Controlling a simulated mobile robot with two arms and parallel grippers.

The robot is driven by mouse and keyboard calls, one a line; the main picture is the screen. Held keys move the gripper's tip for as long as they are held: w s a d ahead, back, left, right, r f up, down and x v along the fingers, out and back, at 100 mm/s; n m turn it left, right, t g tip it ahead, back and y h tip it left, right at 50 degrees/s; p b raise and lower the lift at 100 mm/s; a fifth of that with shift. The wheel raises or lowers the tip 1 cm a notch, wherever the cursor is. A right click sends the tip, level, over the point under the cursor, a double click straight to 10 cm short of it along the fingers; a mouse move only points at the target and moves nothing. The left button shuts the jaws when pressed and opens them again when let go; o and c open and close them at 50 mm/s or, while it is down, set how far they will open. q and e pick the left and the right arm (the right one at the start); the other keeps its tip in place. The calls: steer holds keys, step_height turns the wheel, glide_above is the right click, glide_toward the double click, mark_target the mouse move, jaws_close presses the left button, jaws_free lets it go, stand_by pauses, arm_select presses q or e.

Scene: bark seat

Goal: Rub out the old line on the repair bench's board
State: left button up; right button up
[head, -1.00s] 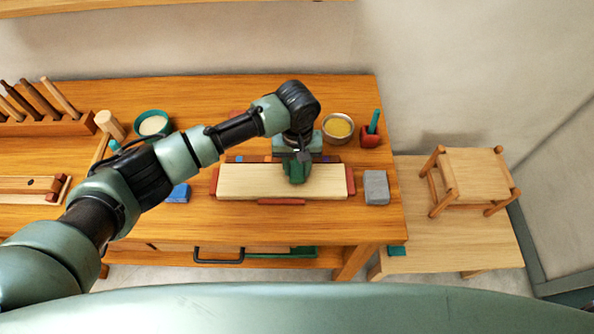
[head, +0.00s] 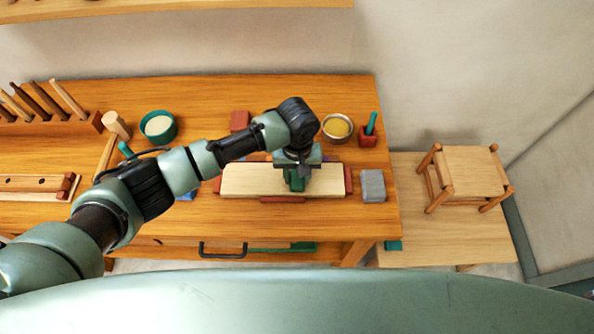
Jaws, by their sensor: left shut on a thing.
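The board (head: 248,181) is a pale wooden plank lying on the repair bench (head: 225,220), with red-brown pieces at both ends and at its front edge. My left gripper (head: 297,172) is over the right half of the board, pointing down. It is shut on a dark green thing (head: 296,184), which is low at the board's surface; whether it touches is hard to tell. The gripper and the arm hide part of the board's back edge. I can make out no line on the visible wood. My right gripper is not in view.
A grey block (head: 373,186) lies right of the board. Behind are a yellow-filled bowl (head: 337,128), a red holder (head: 368,137), a red block (head: 240,121) and a green cup (head: 158,127). A stool (head: 465,174) stands on a low platform at right.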

arm_select(q)
steer(key=shift+r, duration=0.1)
step_height(320, 180, up, 4)
steer(key=p, duration=0.4)
steer(key=shift+f, duration=0.2)
steer(key=shift+r, duration=1.15)
